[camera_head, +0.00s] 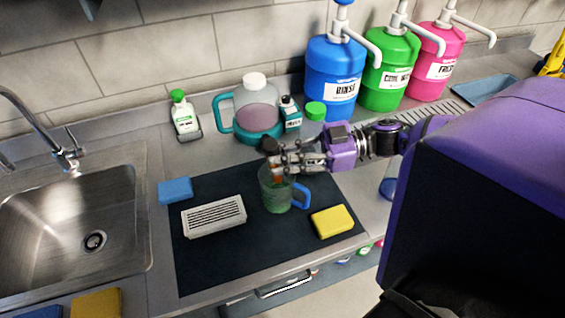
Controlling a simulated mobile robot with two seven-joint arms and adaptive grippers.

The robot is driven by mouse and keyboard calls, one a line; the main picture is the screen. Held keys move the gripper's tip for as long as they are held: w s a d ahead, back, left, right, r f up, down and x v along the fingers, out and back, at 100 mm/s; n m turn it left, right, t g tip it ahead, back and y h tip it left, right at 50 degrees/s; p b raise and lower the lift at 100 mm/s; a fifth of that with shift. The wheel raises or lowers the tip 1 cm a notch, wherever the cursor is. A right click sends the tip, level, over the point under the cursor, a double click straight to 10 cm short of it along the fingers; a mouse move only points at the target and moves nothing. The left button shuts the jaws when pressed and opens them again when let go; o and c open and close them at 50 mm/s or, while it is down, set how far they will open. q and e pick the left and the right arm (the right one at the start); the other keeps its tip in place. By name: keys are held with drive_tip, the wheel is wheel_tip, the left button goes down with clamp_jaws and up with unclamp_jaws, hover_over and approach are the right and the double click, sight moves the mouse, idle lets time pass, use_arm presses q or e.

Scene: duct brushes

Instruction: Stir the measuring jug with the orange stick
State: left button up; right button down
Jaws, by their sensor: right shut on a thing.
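The measuring jug (275,197) stands upright on the dark mat. It is clear, with a blue handle on its right and green contents low inside. My right gripper (276,159) is over the jug's mouth, coming in from the right. It is shut on the orange stick (277,177), of which a short orange part shows below the fingers, inside the jug's outline. A dark rounded end shows above the fingers. I cannot tell how deep the stick reaches or whether it touches the jug. My left gripper is not in view.
On the dark mat (200,265) lie a white vent grille (214,217), a yellow sponge (332,221) and a blue sponge (175,190). A sink (60,235) is at left. A teal-handled jug (255,112) and blue (334,75), green and pink pump containers stand behind.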

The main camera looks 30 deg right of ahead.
wheel_tip(320, 180, up, 9)
idle(0.9)
drive_tip(key=shift+r, duration=0.1)
idle(0.7)
drive_tip(key=shift+r, duration=2.35)
